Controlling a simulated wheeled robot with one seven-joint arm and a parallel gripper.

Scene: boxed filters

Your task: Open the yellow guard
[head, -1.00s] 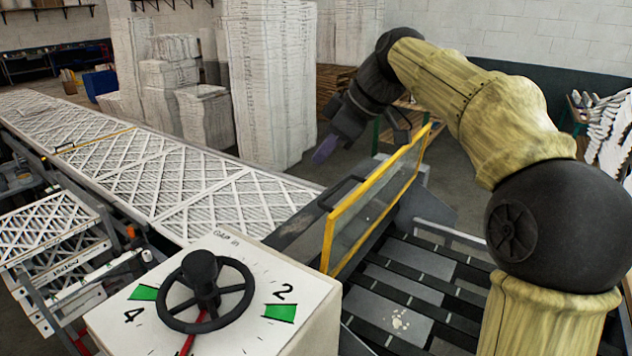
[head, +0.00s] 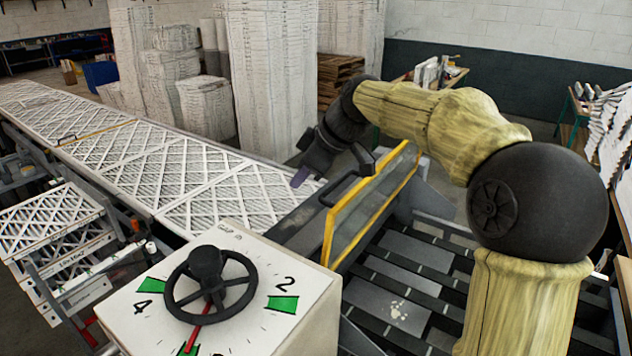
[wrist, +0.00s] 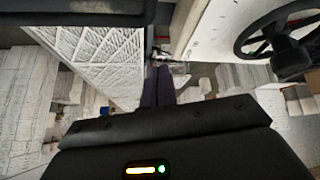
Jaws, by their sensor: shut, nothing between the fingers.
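The yellow guard (head: 372,205) is a clear panel in a yellow frame. It stands upright, slightly tilted, across the machine right of the dial box. A dark bar handle (head: 347,188) sticks out from its left face. My gripper (head: 299,178) is shut and empty, just left of and above the handle, over the end of the conveyor, and appears apart from the guard. In the wrist view the purple fingers (wrist: 157,88) are together, pointing towards the conveyor; the guard cannot be made out surely there.
A box with a black handwheel (head: 208,290) stands in front; it also shows in the wrist view (wrist: 280,40). A conveyor (head: 140,165) carrying white lattice-faced filters runs to the back left. Slotted dark rollers (head: 400,290) lie right of the guard. Tall white stacks (head: 265,75) stand behind.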

